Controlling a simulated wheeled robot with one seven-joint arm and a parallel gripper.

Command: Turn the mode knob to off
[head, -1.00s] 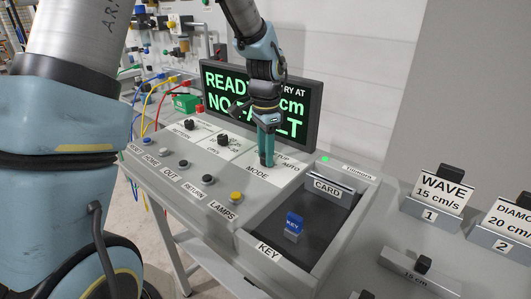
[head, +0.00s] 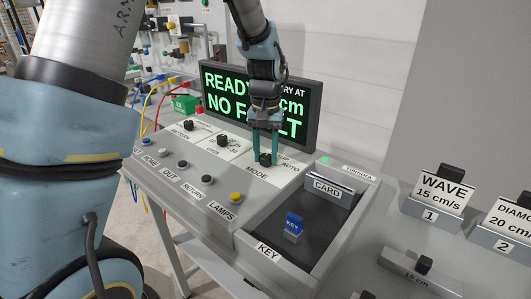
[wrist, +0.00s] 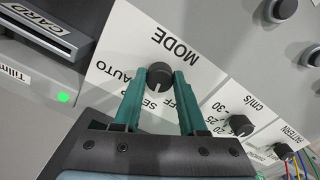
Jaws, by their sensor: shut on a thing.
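The mode knob (head: 265,159) is a small dark round knob on the white MODE plate (head: 254,175) of the grey console. In the wrist view the knob (wrist: 159,75) sits between the two teal fingers of my gripper (wrist: 158,82), one on each side. My gripper (head: 266,157) points down at the plate from above and is shut on the knob. AUTO (wrist: 116,77) shows left of the left finger. The SETUP and OFF labels are partly hidden by the fingers. A pale mark on the knob faces the label side; I cannot tell exactly which label it meets.
The display (head: 300,105) behind reads READY and NO FAULT, partly covered by my arm. Two more knobs (head: 223,140) and several buttons (head: 207,180) lie to the left. A recessed tray with a blue key (head: 294,223) and the CARD slot (head: 334,188) are on the right.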

